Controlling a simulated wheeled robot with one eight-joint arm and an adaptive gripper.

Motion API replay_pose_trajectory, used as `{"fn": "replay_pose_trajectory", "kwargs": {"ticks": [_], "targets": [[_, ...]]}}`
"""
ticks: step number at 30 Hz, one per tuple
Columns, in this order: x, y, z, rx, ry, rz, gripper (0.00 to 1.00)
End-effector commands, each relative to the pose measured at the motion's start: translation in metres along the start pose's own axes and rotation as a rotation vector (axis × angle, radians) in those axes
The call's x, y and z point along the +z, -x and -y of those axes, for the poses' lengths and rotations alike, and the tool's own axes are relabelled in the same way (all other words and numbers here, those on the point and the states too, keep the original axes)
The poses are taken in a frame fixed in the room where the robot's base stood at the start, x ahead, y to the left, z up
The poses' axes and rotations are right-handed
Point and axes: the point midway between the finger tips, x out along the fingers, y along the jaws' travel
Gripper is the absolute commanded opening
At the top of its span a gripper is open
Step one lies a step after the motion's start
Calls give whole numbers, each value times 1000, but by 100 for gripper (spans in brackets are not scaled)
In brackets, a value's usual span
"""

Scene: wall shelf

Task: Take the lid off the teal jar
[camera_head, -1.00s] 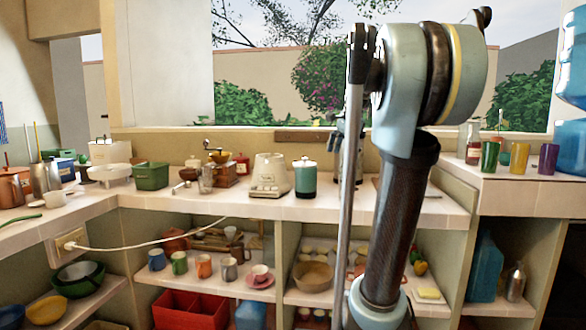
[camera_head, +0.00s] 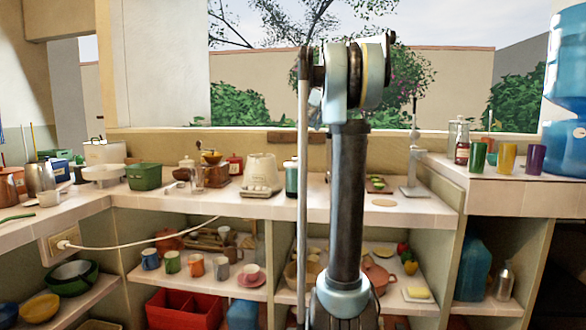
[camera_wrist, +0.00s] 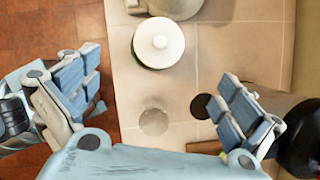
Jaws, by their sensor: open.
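The teal jar (camera_head: 291,180) stands upright on the tiled counter, partly hidden by my arm in the head view. Its white lid (camera_head: 290,164) is on top. The lid lies beyond the fingertips, toward the top of that view, not between the pads. My gripper's fingers cannot be made out in the head view.
A cream appliance (camera_head: 262,171) stands just left of the jar. A clear round thing (camera_wrist: 154,121) and a dark disc (camera_wrist: 200,106) lie nearer my gripper. A grey stand (camera_head: 413,172) is to the right. The counter's front edge drops to a reddish floor (camera_wrist: 50,30).

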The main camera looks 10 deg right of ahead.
Motion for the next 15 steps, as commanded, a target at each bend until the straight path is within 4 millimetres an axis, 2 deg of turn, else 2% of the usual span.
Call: {"fn": "replay_pose_trajectory", "kwargs": {"ticks": [9, 15], "targets": [[-1, -57, 0, -1, 1, 0, 100], [0, -80, 0, 0, 2, 0, 100]]}}
